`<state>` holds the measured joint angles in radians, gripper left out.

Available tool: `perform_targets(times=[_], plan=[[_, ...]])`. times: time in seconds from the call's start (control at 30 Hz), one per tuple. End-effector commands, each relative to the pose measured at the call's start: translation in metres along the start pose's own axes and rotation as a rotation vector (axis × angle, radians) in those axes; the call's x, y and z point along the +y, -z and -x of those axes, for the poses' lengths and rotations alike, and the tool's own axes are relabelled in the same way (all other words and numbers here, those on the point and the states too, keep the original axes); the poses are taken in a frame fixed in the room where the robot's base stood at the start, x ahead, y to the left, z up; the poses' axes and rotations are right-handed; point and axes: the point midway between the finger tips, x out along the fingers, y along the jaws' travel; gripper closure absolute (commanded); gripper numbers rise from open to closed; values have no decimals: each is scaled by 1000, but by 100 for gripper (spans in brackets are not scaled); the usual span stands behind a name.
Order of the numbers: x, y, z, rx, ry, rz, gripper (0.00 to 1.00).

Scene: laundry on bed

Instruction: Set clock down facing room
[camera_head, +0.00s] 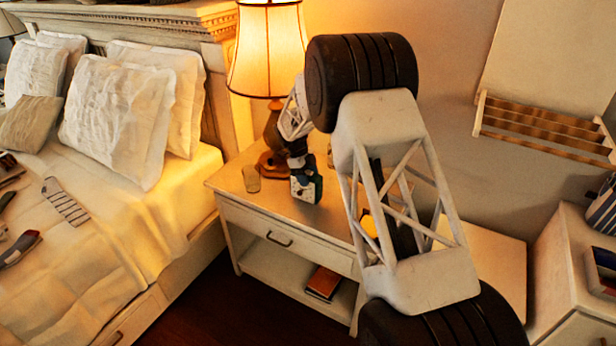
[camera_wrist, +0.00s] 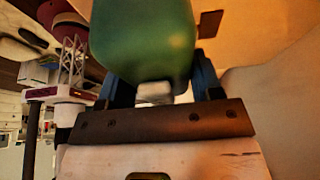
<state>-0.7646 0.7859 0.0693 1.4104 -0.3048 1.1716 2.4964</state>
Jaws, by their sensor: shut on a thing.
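The small dark green clock (camera_head: 306,190) is at the nightstand (camera_head: 338,219), in front of the lamp. A pale patch that looks like its dial faces the head camera. I cannot tell whether its base touches the top. My gripper (camera_head: 299,170) holds it from above. In the wrist view the clock (camera_wrist: 145,38) is a rounded green body between the blue fingers of my gripper (camera_wrist: 160,85), which is shut on it. The dial is hidden there.
The lit lamp (camera_head: 268,50) stands close behind the clock. A small glass-like cup (camera_head: 251,179) is to its left. The bed (camera_head: 110,230) with pillows and clothes lies at left. A brown book (camera_head: 323,283) is on the lower shelf. My arm hides the nightstand's right part.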

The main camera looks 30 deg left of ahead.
Motion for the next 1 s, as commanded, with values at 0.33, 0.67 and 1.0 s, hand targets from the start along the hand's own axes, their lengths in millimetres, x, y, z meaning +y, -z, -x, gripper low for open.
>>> perform_targets(times=[0.33,0.67,1.0], plan=[[0,-1,-2,0,0,0,25],[0,-1,-2,0,0,0,15],[0,0,14,-2,1,-1,15]])
